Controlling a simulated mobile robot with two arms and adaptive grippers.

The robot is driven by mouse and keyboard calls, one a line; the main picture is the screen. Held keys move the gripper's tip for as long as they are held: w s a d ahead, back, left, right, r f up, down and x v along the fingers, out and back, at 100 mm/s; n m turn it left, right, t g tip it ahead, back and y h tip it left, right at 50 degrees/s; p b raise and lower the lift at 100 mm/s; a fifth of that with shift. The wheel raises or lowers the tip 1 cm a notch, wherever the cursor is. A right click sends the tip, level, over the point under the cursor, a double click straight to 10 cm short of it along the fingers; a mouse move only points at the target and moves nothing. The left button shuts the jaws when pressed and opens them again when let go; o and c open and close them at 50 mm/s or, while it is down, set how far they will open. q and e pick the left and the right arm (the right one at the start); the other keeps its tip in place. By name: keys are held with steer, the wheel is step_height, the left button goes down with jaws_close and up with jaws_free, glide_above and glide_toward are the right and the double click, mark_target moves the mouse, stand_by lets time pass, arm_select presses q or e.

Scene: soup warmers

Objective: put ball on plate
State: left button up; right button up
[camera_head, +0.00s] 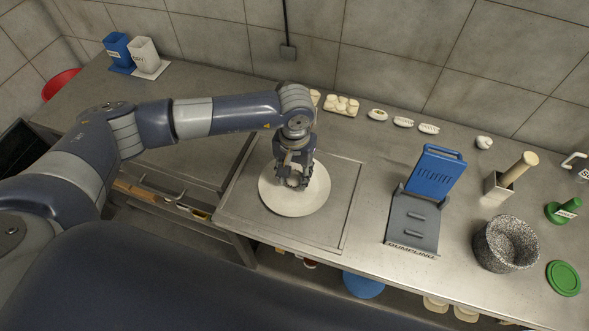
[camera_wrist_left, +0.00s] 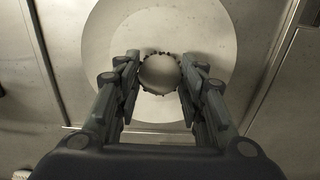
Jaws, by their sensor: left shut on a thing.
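A round white plate (camera_head: 297,203) lies on the steel counter, and it also shows in the left wrist view (camera_wrist_left: 212,28). My left gripper (camera_head: 293,180) is over the plate, pointing down. In the left wrist view my left gripper (camera_wrist_left: 158,75) is shut on a pale round ball (camera_wrist_left: 160,73) with a dark, uneven edge. The ball lies between the fingertips, over the inner part of the plate. I cannot tell whether it touches the plate. In the head view the fingers mostly hide the ball. My right gripper is not in view.
To the right stand a blue and grey dumpling press (camera_head: 425,200), a speckled stone mortar (camera_head: 506,244) and a green lid (camera_head: 563,278). A small board with pale pieces (camera_head: 341,105) and several dumplings (camera_head: 403,122) lie along the back. The counter left of the plate is mostly clear.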

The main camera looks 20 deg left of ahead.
arm_select(q)
steer(key=shift+f, duration=0.2)
steer(key=shift+f+b, duration=0.2)
steer(key=shift+b, duration=0.1)
steer(key=o, duration=0.8)
steer(key=shift+r, duration=0.1)
